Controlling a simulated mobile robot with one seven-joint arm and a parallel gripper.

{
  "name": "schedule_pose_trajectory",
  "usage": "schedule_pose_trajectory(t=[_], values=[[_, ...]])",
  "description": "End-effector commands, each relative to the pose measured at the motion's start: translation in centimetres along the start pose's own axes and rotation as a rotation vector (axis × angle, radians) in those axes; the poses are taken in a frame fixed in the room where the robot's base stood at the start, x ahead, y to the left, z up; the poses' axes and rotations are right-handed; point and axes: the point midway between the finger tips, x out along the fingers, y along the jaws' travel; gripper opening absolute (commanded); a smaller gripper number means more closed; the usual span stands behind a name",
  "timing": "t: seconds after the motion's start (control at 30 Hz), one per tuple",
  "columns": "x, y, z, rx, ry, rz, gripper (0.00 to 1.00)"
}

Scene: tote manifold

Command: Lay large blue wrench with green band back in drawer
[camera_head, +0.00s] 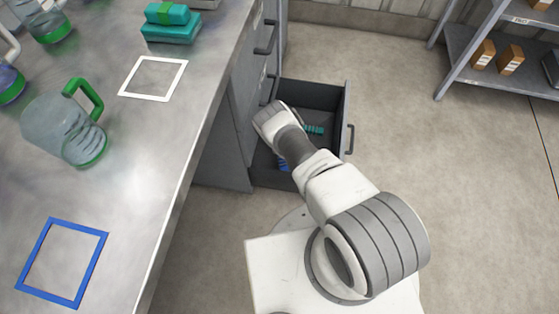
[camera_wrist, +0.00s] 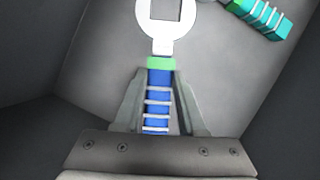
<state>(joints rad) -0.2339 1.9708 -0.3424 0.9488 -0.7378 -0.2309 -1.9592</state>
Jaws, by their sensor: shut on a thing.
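The large blue wrench (camera_wrist: 158,100) with a green band (camera_wrist: 160,63) and a pale open-ring head is between the fingers of my gripper (camera_wrist: 157,85) in the wrist view. The fingers are shut on its ribbed blue handle. The drawer (camera_head: 345,105) is pulled out from the grey cabinet, and my gripper is over or inside it. In the head view my arm hides the gripper, and a bit of blue (camera_head: 284,164) shows beside the arm. In the wrist view the wrench is over the drawer floor (camera_wrist: 100,50); I cannot tell whether it touches.
A teal-handled tool (camera_wrist: 262,18) lies in the drawer, also visible in the head view (camera_head: 314,129). The metal workbench (camera_head: 150,150) at left holds a jug (camera_head: 65,130), teal boxes (camera_head: 170,25), a white frame (camera_head: 153,78) and a blue frame (camera_head: 62,262). A shelf (camera_head: 500,65) stands far right.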

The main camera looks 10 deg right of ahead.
Motion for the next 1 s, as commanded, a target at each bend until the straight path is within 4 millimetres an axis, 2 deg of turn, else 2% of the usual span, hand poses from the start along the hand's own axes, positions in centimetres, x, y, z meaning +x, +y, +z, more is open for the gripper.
schedule_pose_trajectory(t=[0.03, 0.27, 0.5, 0.77, 0.8, 0.97, 1.0], values=[[1.3, 0.0, -0.5, 0.002, -0.002, 0.001, 0.00], [2.6, 0.0, -0.9, 0.001, -0.002, 0.000, 0.00], [5.3, 0.0, -2.1, 0.005, -0.002, 0.000, 0.00], [5.6, 0.0, -2.2, 0.004, -0.001, -0.001, 0.00], [5.6, 0.0, -2.2, 0.004, -0.001, -0.001, 0.41], [5.6, 0.0, -2.2, 0.004, 0.000, -0.001, 0.69], [5.6, 0.0, -2.2, 0.004, 0.000, -0.001, 0.69]])
